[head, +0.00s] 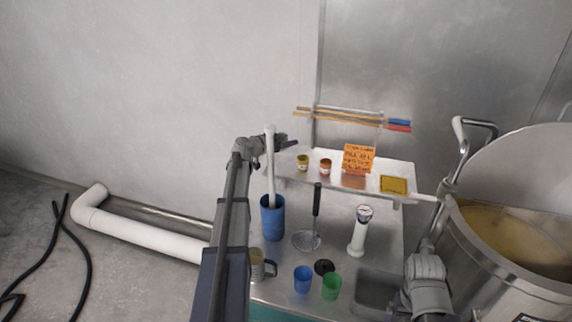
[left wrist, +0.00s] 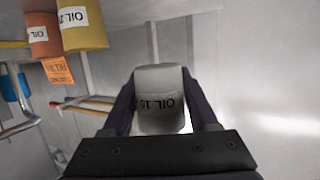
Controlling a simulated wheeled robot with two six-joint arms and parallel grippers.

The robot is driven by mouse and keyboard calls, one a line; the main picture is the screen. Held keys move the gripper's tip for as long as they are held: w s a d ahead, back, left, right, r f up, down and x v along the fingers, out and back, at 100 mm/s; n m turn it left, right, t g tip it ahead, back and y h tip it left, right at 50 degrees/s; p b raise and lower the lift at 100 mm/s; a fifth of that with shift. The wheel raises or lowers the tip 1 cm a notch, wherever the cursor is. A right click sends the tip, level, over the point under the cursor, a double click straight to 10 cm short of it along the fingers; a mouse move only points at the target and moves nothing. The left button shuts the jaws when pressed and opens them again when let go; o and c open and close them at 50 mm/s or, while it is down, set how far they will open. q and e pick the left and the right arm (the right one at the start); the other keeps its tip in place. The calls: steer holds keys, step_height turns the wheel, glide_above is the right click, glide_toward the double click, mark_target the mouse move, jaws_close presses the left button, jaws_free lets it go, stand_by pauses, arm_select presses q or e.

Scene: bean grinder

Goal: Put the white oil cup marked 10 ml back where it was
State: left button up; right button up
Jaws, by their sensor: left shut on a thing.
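The white oil cup (left wrist: 160,105) shows in the left wrist view, between the two dark fingers of my left gripper (left wrist: 163,108). Its label reads "OIL 1" and part of another character. In the head view my left gripper (head: 282,141) is above the left end of the raised steel shelf (head: 290,173); the white cup cannot be made out there. A yellow cup (head: 303,162) and an orange cup (head: 325,166) stand on the shelf. They also show in the left wrist view, yellow (left wrist: 82,25) and orange (left wrist: 42,35). My right gripper (head: 427,262) is too unclear to read.
An orange sign (head: 358,158) and a yellow sponge-like block (head: 394,185) are on the shelf. A blue container (head: 272,218) with a tall white stick stands below my left gripper. A large steel pot (head: 500,260) is at right. Rods (head: 345,114) hang behind.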

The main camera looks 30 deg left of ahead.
mark_target(286, 163)
arm_select(q)
steer(key=shift+f+b, duration=3.2)
steer(key=shift+f, duration=0.65)
arm_select(e)
step_height(286, 163, down, 8)
steer(key=shift+r, duration=0.2)
steer(key=shift+f, duration=0.1)
arm_select(q)
steer(key=shift+f, duration=0.25)
steer(key=o, duration=1.3)
steer(key=shift+r, duration=0.1)
steer(key=shift+s+a+r, duration=0.1)
steer(key=shift+s+r, duration=0.15)
steer(key=shift+r, duration=0.05)
steer(key=p+v, duration=0.3)
steer(key=v, duration=0.8)
steer(key=shift+s, duration=0.2)
arm_select(e)
step_height(286, 163, up, 4)
steer(key=shift+f, duration=0.15)
